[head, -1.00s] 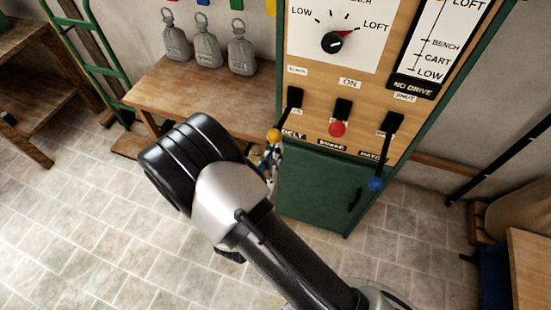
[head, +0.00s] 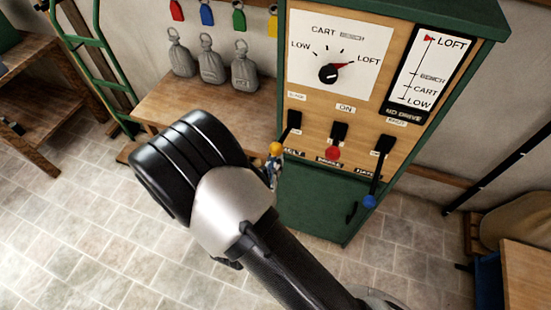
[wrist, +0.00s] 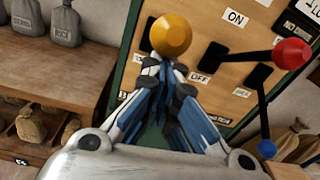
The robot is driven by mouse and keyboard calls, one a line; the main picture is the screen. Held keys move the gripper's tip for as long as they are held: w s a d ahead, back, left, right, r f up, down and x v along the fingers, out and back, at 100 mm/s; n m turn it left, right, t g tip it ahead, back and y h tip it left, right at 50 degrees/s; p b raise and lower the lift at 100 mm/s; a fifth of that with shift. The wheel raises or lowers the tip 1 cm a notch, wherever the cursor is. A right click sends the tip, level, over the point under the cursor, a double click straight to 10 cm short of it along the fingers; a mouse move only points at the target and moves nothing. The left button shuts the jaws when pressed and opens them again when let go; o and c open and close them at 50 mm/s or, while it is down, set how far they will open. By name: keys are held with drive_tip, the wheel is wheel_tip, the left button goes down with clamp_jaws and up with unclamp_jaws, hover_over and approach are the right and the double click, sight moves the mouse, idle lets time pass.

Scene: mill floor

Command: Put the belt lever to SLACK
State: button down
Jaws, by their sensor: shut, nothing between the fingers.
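The belt lever ends in a yellow knob (head: 275,149) at the left of the panel. Its black slot (head: 295,119) has a SLACK label (head: 296,97) above and a BELT label below. The lever slants down and out from the slot. In the wrist view the yellow knob (wrist: 171,35) is large, just beyond my fingertips. My gripper (wrist: 168,76) is shut and empty, its tips close under the knob; I cannot tell whether they touch. In the head view my gripper (head: 274,166) is small and partly hidden by my arm.
The middle lever has a red knob (head: 333,153); the right one has a blue knob (head: 369,201) and hangs low. The dial (head: 329,73) points towards LOFT. A wooden bench (head: 190,108) with grey weights stands left of the green cabinet (head: 318,200). Tiled floor is open at left.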

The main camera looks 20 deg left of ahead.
sight(275, 153)
wheel_tip(275, 153, up, 2)
drive_tip(key=shift+w+r+g+p, duration=0.15)
drive_tip(key=shift+r+g+p, duration=0.2)
drive_tip(key=shift+p, duration=0.55)
drive_tip(key=shift+w+r+p, duration=0.15)
drive_tip(key=shift+r+p, duration=0.15)
drive_tip(key=shift+r, duration=0.2)
drive_tip(key=shift+a, duration=0.1)
